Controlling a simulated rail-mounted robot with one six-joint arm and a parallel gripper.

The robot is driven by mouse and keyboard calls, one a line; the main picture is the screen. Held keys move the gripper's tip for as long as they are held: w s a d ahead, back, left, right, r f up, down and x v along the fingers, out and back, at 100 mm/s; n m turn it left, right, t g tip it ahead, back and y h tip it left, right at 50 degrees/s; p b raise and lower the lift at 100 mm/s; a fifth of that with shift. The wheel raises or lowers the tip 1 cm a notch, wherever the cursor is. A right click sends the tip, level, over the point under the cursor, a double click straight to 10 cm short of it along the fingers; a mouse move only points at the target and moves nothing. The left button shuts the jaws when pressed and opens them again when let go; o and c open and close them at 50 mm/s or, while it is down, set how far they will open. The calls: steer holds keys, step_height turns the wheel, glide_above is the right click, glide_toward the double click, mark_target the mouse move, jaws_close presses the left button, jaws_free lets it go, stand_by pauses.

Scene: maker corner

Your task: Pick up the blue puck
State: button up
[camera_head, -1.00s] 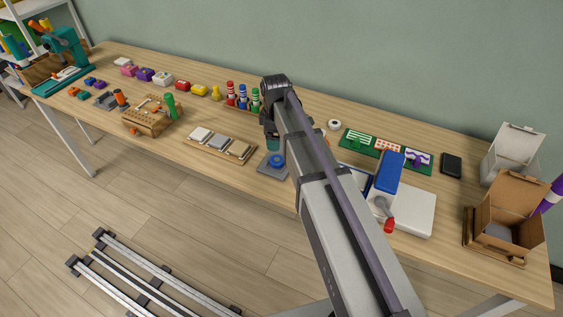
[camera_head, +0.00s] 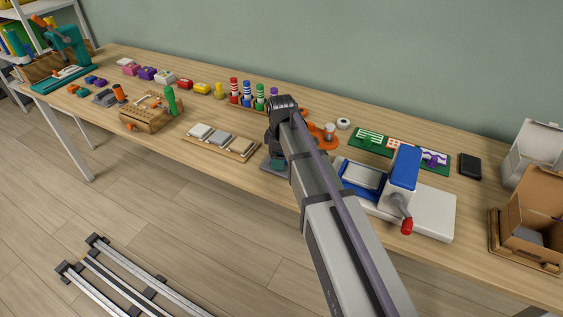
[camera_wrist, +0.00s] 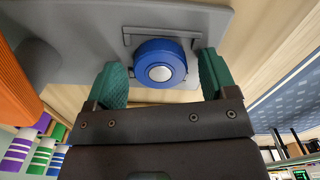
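The blue puck (camera_wrist: 150,52), round with a pale centre, sits on a grey plate (camera_wrist: 75,40) in the wrist view. My gripper (camera_wrist: 163,80) is open, with its two green fingertips on either side of the puck's near edge and gaps between them and the puck. In the head view my arm hides the puck, and only part of the grey plate (camera_head: 270,166) shows beside my gripper (camera_head: 279,160).
A blue and white press with a red-knobbed handle (camera_head: 405,185) stands just right of my arm. A wooden tray of sample tiles (camera_head: 238,154) lies to the left. Coloured bottles (camera_head: 247,95) stand behind. An orange object (camera_wrist: 15,95) is close at the left in the wrist view.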

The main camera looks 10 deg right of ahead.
steer(key=c, duration=1)
